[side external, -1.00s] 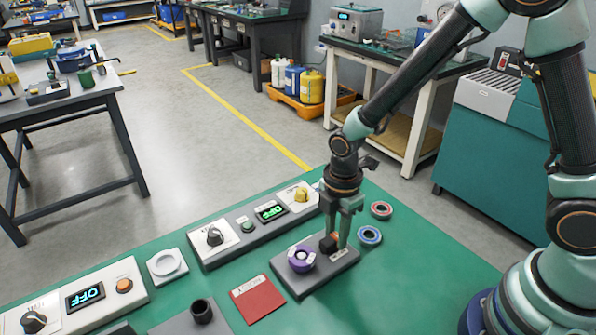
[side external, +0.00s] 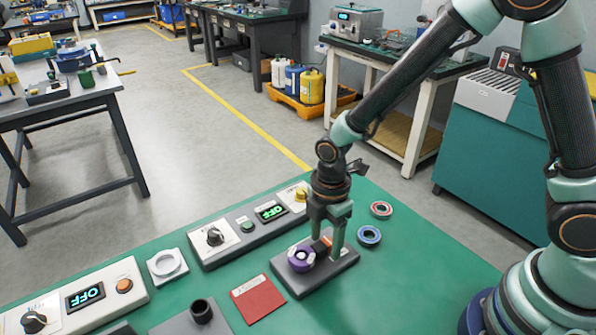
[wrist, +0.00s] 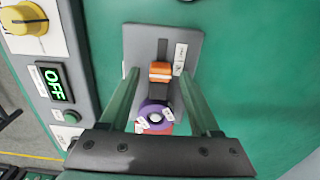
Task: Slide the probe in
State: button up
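The probe (side external: 325,242), with a black front and an orange rear block (wrist: 160,72), lies on a grey fixture plate (side external: 345,262). A purple ring-shaped housing (side external: 302,258) with white labels stands on the plate's left end; it also shows in the wrist view (wrist: 154,112). The probe's black front reaches the housing's edge; how far it goes inside is hidden. My gripper (side external: 324,238) points down over the probe. In the wrist view its fingers (wrist: 161,76) stand on either side of the orange block, with a visible gap at each side.
A red booklet (side external: 257,298) lies left of the plate. The green table is clear at front right.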

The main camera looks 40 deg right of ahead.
aim_at(326, 242)
notch_tip(326, 242, up, 12)
dwell(0.8)
jog(key=shift+d, duration=0.1)
jog(key=s+d+r+m+t, duration=0.2)
jog(key=d+r+m, duration=0.3)
jog(key=m, duration=0.4)
jog(key=s+d+r+m+t, duration=0.3)
jog(key=d+r+m, duration=0.2)
jog(key=d+m, duration=0.3)
jog(key=shift+s+m+t, duration=0.25)
jog(key=shift+m+t, duration=0.05)
jog(key=shift+m, duration=0.2)
jog(key=shift+r, duration=0.1)
dwell(0.7)
